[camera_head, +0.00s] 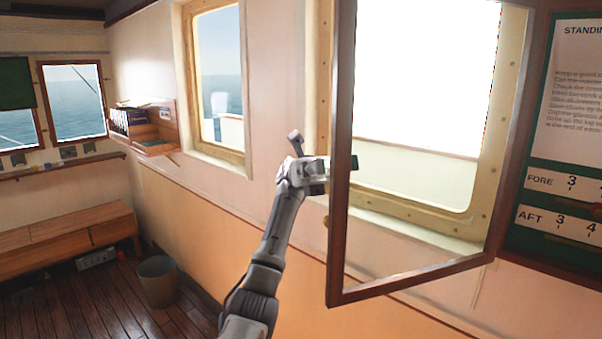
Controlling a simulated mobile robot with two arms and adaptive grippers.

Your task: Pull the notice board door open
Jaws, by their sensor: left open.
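The notice board door (340,120) is a dark wooden frame with a clear pane. It stands swung well out from the notice board (520,235), with its hinge side at the right by the board. My left gripper (322,154) is open at the door's free left edge. One finger shows left of the frame and the other tip shows through the pane, with the frame crossing in front. I cannot tell whether it touches the door. A small brass piece (327,221) shows by the free edge. My right gripper is out of view.
A bright brass-framed window (425,100) is behind the pane, and another window (220,80) is farther left. A wall shelf with books (140,125), a wooden bench (70,230) and a bin (158,281) are at the left. The floor between shows clear planks.

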